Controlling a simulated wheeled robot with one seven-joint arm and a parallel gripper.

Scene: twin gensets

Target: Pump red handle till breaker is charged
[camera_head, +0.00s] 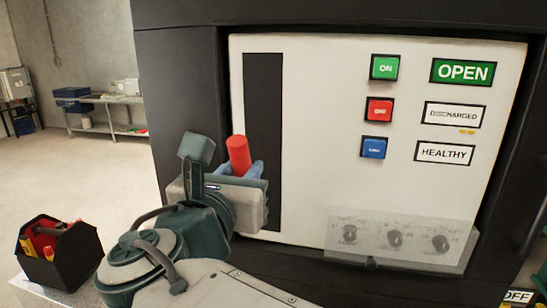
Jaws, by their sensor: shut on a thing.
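The red handle (238,154) stands up from between the fingers of my gripper (236,172), in front of the black vertical slot (263,140) of the white breaker panel (310,130). My gripper is shut on the handle, which tilts slightly to the left. Its lower part is hidden by the gripper. To the right, the panel has a green ON button (384,67), a red button (379,110) and a blue button (374,147). The labels beside them read OPEN (462,72), DISCHARGED (453,114), with its first letters hard to read, and HEALTHY (444,152).
A clear cover (400,240) over several dark knobs sits low on the panel. A black tool carrier (60,258) with red and yellow items stands at the lower left. A bench (105,100) is by the far wall, with open floor (90,170) before it.

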